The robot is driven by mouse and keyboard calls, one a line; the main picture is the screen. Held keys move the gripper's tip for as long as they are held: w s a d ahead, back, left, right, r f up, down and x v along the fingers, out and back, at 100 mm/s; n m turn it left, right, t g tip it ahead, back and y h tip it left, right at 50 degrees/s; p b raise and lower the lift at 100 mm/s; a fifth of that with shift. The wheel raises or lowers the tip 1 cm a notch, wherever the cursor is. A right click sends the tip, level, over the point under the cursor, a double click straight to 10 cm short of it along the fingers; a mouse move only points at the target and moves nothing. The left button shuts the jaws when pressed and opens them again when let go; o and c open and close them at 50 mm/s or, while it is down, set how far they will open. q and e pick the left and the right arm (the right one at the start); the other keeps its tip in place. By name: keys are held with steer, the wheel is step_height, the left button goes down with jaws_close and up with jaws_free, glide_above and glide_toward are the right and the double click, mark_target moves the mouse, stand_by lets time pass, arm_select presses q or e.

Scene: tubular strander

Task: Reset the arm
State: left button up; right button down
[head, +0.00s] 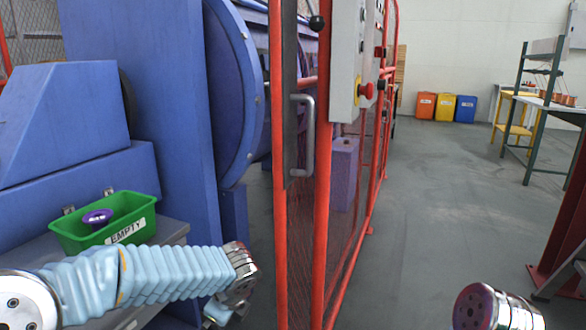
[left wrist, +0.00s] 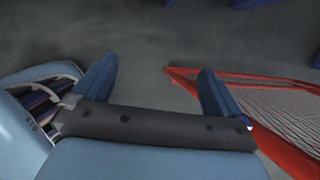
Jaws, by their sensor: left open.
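My left arm, in a light blue ribbed sleeve, comes in from the left of the head view and ends at a metal wrist beside the red fence. In the left wrist view my left gripper (left wrist: 157,75) is open, its two blue fingers wide apart with nothing between them, above grey floor. In the head view the gripper is mostly hidden beyond the wrist. Only a metallic part of my right arm shows at the bottom right of the head view; the right gripper is out of frame.
A red mesh fence (head: 322,190) with a control box (head: 346,60) stands close right of my left wrist. A green EMPTY bin (head: 140,215) holding a purple spool (head: 98,217) sits on a grey ledge. Blue machinery (head: 165,110) fills the left. The aisle floor (head: 430,190) is clear.

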arm_select(q)
steer(key=s+d+f+n+g+h, duration=0.25)
steer(key=s+f+n, duration=0.25)
steer(key=f, duration=0.6)
steer(key=s+d+f+n+g+h, duration=0.25)
steer(key=s+f+n+h, duration=0.2)
steer(key=f, duration=0.55)
steer(key=s+a+f+n+t, duration=0.1)
steer(key=s+f+n+t, duration=0.1)
steer(key=s+f+n, duration=0.8)
steer(key=s+n, duration=0.1)
steer(key=n, duration=0.4)
steer(key=shift+a+f+p, duration=0.25)
steer(key=shift+f+p, duration=0.05)
steer(key=shift+f, duration=0.1)
